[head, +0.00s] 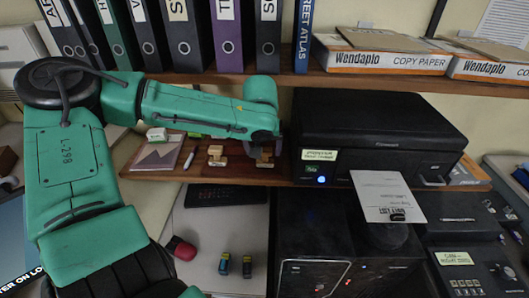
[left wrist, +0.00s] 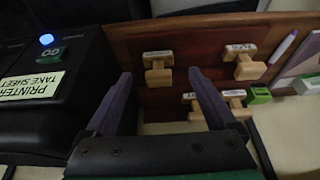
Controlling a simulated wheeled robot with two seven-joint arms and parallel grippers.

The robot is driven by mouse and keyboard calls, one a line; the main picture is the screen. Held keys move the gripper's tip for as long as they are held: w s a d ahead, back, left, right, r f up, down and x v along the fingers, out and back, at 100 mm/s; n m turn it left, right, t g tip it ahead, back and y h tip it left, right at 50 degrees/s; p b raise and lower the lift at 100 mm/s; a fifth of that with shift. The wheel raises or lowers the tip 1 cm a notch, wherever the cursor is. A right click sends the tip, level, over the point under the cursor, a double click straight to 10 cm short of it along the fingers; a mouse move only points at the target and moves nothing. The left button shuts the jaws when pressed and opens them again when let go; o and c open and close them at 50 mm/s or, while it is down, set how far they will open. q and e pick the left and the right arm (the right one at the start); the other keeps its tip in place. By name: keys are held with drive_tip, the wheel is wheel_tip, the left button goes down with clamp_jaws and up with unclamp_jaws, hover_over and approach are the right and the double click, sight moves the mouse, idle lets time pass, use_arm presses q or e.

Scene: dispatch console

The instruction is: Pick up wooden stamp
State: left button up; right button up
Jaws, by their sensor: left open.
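Several wooden stamps with pale handles and white labels lie on the brown wooden shelf. In the left wrist view, one stamp (left wrist: 158,68) lies beyond and between my fingertips, and another stamp (left wrist: 241,62) lies to its right. Two more stamps (left wrist: 195,100) (left wrist: 235,97) sit lower, partly hidden by the right finger. In the head view a stamp (head: 217,155) shows left of my left gripper (head: 265,152). The left gripper (left wrist: 160,76) is open, with nothing between its fingers. My right gripper is not in view.
A black printer (head: 375,135) with a blue light stands just right of the gripper. A notepad (head: 157,156) and a pen (head: 189,158) lie left on the shelf (left wrist: 135,33). Binders (head: 183,40) stand on the upper shelf. A red mouse (head: 181,248) lies below.

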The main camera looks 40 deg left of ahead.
sight(265, 149)
use_arm(q)
drive_tip(key=w, duration=0.1)
drive_tip(key=w+a, duration=0.1)
drive_tip(key=w+p, duration=0.1)
drive_tip(key=shift+w+a+f, duration=0.3)
drive_tip(key=shift+a+f, duration=0.1)
drive_tip(key=x, duration=0.2)
drive_tip(key=p+x, duration=0.1)
drive_tip(key=shift+s+a+f, duration=0.15)
drive_tip(key=shift+f, duration=0.25)
drive_tip(key=shift+w+a+f, duration=0.1)
drive_tip(key=shift+w+f, duration=0.15)
drive_tip(key=shift+s+r, duration=0.1)
clamp_jaws()
drive_tip(key=shift+b, duration=0.55)
drive_tip(key=s+d+b, duration=1.1)
drive_tip(key=s+b, duration=0.3)
drive_tip(key=b, duration=0.3)
drive_tip(key=shift+s+r, duration=0.15)
drive_tip(key=shift+r, duration=0.15)
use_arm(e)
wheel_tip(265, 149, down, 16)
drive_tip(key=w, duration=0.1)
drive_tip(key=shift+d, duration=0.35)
